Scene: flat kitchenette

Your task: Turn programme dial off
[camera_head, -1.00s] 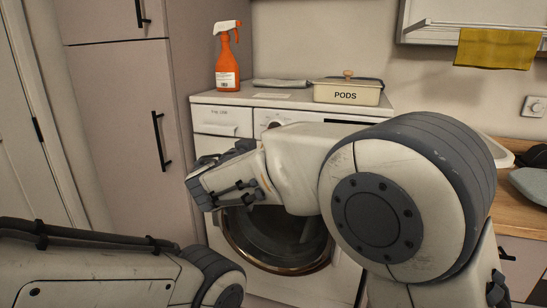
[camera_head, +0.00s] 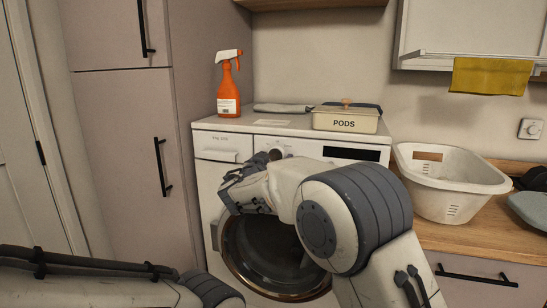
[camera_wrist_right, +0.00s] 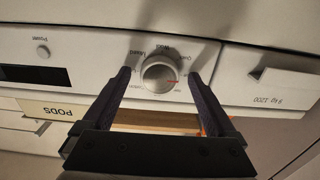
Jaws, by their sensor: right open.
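The programme dial (camera_wrist_right: 160,75) is a round silver knob on the washing machine's white front panel (camera_head: 225,143). In the right wrist view, which is upside down, a red mark shows on the dial's right side, with small labels around it. The dial also shows above my right gripper in the head view (camera_head: 277,152). My right gripper (camera_wrist_right: 159,84) is open, with one dark finger on each side of the dial; I cannot tell whether they touch it. In the head view my right gripper (camera_head: 235,187) is in front of the machine. My left gripper is out of view.
On the machine stand an orange spray bottle (camera_head: 228,88), a PODS box (camera_head: 346,120) and a folded cloth (camera_head: 282,108). A white laundry basket (camera_head: 450,182) stands on the wooden counter at right. The round door (camera_head: 265,255) is below the panel.

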